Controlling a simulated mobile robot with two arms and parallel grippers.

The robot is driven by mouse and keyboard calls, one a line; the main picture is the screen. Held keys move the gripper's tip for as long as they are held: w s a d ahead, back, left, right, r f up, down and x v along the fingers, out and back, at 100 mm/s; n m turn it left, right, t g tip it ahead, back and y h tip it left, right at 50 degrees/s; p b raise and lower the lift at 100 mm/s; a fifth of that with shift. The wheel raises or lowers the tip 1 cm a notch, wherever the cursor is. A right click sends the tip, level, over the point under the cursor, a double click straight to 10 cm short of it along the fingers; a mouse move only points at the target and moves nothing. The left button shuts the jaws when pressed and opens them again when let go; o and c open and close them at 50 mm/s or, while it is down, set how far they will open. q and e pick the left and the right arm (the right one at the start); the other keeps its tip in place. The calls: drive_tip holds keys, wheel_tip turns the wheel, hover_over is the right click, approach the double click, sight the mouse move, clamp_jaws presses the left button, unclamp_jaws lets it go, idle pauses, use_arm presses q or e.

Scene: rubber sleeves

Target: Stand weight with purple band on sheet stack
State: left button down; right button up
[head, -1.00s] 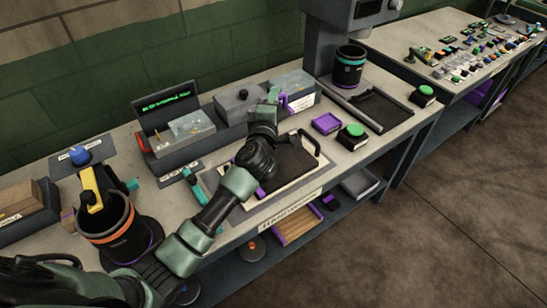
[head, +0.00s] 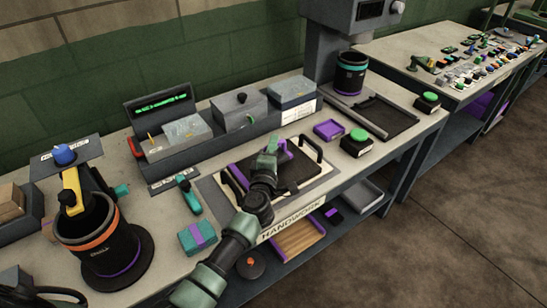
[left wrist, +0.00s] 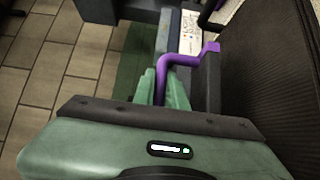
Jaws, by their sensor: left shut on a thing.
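My left gripper (head: 275,148) is shut on a purple bent bar (head: 284,149), over the black panel on the bench. In the left wrist view the purple bar (left wrist: 178,60) runs between the green fingers (left wrist: 163,92) and bends to the right. Its far end and what it joins are unclear. A teal block with a purple band (head: 197,238) lies on the bench left of my forearm, apart from the gripper. A pale, flat-topped stack (head: 292,88) at the back may be the sheet stack; a label shows below it. My right gripper is not in view.
A black panel with handles (head: 300,174) lies in a frame. An orange-banded black cylinder (head: 88,248) stands at left, a teal-banded one (head: 350,72) at back right.

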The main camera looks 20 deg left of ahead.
use_arm(q)
wheel_tip(320, 180, down, 3)
drive_tip(key=shift+r+b, duration=0.15)
drive_tip(key=shift+b, duration=0.55)
drive_tip(key=c, duration=1.5)
unclamp_jaws()
drive_tip(key=shift+f, duration=0.35)
drive_tip(key=shift+o, duration=0.2)
drive_tip(key=shift+s, duration=0.1)
